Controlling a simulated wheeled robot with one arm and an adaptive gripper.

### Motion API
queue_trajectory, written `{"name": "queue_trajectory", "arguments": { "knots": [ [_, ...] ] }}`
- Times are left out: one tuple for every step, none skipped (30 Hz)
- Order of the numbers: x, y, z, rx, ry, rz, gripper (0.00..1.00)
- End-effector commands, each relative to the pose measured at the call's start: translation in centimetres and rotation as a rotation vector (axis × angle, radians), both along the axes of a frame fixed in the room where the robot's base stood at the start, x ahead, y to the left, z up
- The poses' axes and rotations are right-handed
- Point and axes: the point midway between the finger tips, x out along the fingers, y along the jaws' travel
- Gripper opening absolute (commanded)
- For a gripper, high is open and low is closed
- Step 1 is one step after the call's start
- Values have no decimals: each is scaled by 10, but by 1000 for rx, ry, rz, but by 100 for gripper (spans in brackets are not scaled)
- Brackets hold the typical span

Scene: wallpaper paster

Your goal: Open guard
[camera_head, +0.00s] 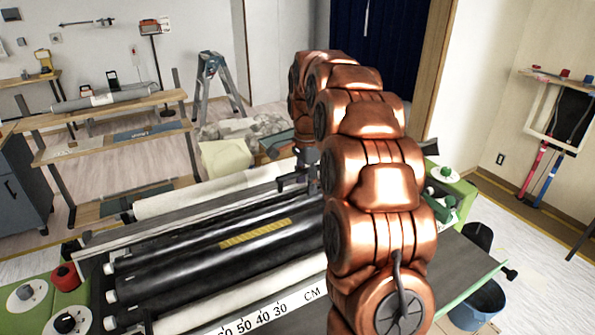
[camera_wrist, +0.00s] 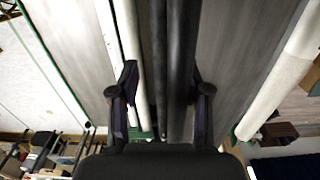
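The wallpaper paster spans the front of the head view, with green end housings (camera_head: 50,300). A long black cover with a yellow strip (camera_head: 255,233) lies across it and looks like the guard; I cannot be sure. It appears lowered. My gripper (camera_head: 292,180) is above the machine's far side, right of centre, partly hidden by my copper arm. In the wrist view my gripper (camera_wrist: 164,92) is open, with its two fingers apart on either side of long dark bars (camera_wrist: 172,60) and a pale bar (camera_wrist: 132,60). I cannot tell whether it touches them.
A white paper roll (camera_head: 200,197) lies along the machine's far side. A wooden shelf rack (camera_head: 100,107) and a stepladder (camera_head: 212,80) stand behind at left. Dark and blue buckets (camera_head: 480,300) stand at right. My arm covers the machine's right part.

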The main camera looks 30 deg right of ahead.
Motion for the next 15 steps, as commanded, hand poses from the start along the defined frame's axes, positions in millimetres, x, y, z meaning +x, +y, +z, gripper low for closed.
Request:
{"name": "queue_trajectory", "arguments": {
  "knots": [
    [-4, -2, -5, 3, 7, -5, 43],
    [-4, -4, -8, 2, 6, -8, 43],
    [-5, -5, -12, 2, 4, -11, 43],
    [-5, -6, -14, 1, 3, -12, 43],
    [-6, -9, -16, 1, 3, -17, 43],
    [-8, -10, -19, 1, 3, -20, 43],
    [-9, -12, -20, 1, 3, -22, 43],
    [-9, -12, -22, 0, 4, -23, 43],
    [-10, -13, -23, 0, 4, -24, 43],
    [-10, -14, -24, 0, 4, -25, 43],
    [-11, -14, -25, -1, 3, -26, 43],
    [-11, -15, -26, -1, 3, -27, 43],
    [-11, -15, -26, -1, 3, -27, 43],
    [-11, -14, -27, -1, 3, -27, 43],
    [-11, -14, -27, -1, 2, -26, 43]
  ]
}}
